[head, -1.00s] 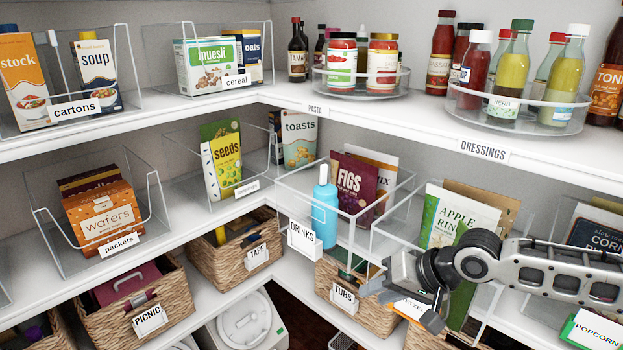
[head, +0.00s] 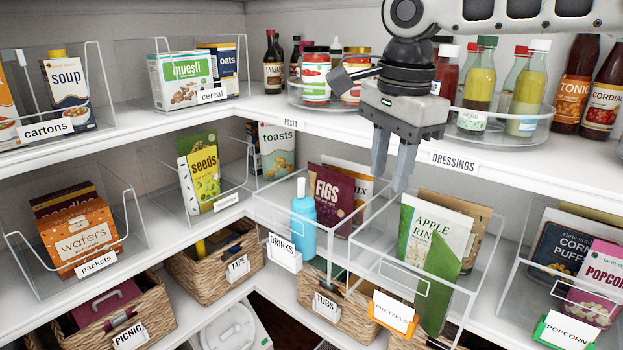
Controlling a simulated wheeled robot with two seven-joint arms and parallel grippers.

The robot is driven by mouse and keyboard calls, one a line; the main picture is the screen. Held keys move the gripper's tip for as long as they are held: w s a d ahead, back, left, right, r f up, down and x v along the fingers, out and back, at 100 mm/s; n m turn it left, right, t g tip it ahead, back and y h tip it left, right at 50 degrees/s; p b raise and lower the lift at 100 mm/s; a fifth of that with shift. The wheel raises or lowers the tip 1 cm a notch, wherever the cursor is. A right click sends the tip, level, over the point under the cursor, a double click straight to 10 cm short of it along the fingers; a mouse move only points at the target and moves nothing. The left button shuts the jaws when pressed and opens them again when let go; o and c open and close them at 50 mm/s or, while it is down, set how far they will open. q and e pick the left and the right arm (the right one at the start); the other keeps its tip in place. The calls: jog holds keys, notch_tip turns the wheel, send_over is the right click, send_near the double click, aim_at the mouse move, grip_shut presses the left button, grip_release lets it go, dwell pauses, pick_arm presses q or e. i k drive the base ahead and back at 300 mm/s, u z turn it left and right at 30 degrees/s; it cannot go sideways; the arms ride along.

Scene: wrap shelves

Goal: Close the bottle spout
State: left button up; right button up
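The blue bottle (head: 303,222) stands upright in the clear bin labelled DRINKS on the middle shelf. Its pale spout (head: 301,188) points up; whether it is open or shut is too small to tell. My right gripper (head: 391,172) hangs from above, to the right of the bottle and higher, with its two fingers pointing down and apart. Nothing is between the fingers. It is in front of the upper shelf edge, apart from the bottle. My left gripper is not in view.
The clear bin's walls (head: 268,217) surround the bottle. A FIGS packet (head: 328,200) stands behind it to the right. An APPLE RINGS bag (head: 432,238) stands in the adjacent bin. The upper shelf holds a turntable of dressing bottles (head: 480,80) near my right arm.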

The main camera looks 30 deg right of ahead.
aim_at(301, 181)
jog(key=z, duration=0.15)
jog(key=i, duration=1.05)
jog(key=u, duration=0.15)
